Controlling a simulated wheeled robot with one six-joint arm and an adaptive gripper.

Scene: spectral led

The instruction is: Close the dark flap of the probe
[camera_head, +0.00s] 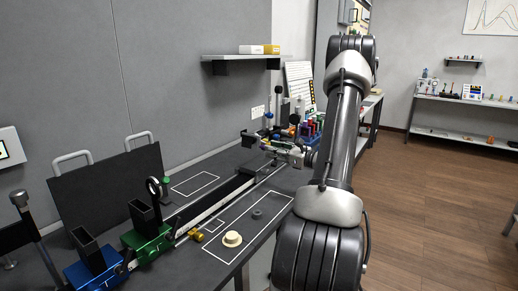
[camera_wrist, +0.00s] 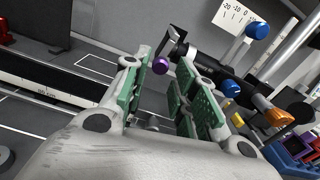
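A black probe-like body (camera_wrist: 205,62) lies ahead of my gripper in the wrist view. A dark angular piece (camera_wrist: 168,42), possibly its flap, juts up at its left end, and a purple knob (camera_wrist: 160,67) sits just below that. My gripper (camera_wrist: 163,88) is open, with green pads on both fingers and nothing held between them. The purple knob shows near the fingertips; I cannot tell whether they touch. In the head view my gripper (camera_head: 283,150) is over the rail's far end, beside a small dark part (camera_head: 250,138) that is too small to make out.
A long rail (camera_head: 215,203) runs along the bench. Green (camera_head: 150,245) and blue (camera_head: 92,270) carriers stand near its close end, with a black panel (camera_head: 108,185) behind. A cream round piece (camera_head: 232,239) lies in an outlined area. Blue-knobbed posts (camera_wrist: 257,30) and an orange knob (camera_wrist: 278,117) stand right of my gripper.

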